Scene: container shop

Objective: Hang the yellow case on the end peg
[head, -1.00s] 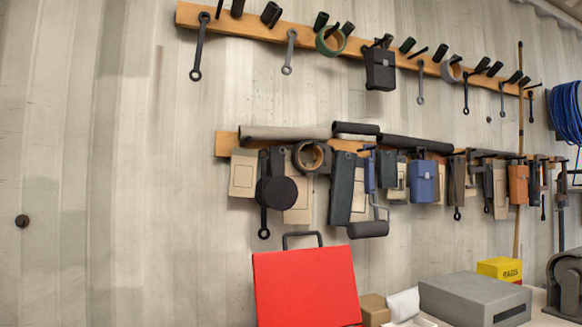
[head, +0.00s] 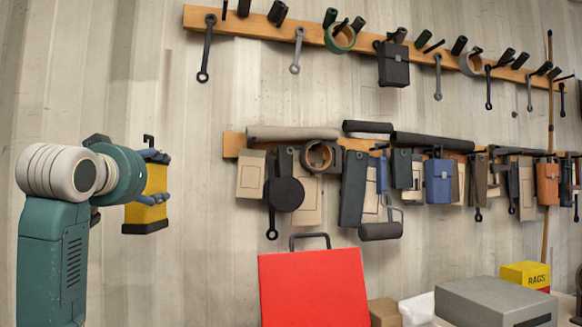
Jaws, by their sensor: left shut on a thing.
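My left gripper (head: 158,177) is at the left of the head view, shut on the yellow case (head: 142,213). The case hangs upright in the air, with a dark bottom and a dark hook on top. My wrist and the fingers hide part of it. It is left of both wooden peg rails and apart from them. My right gripper is not in view.
A black case (head: 392,63) and tape rolls hang on the upper rail. A blue case (head: 438,181) and an orange case (head: 546,184) hang on the lower one. A red box (head: 314,288) stands below. The wall left of the rails is bare.

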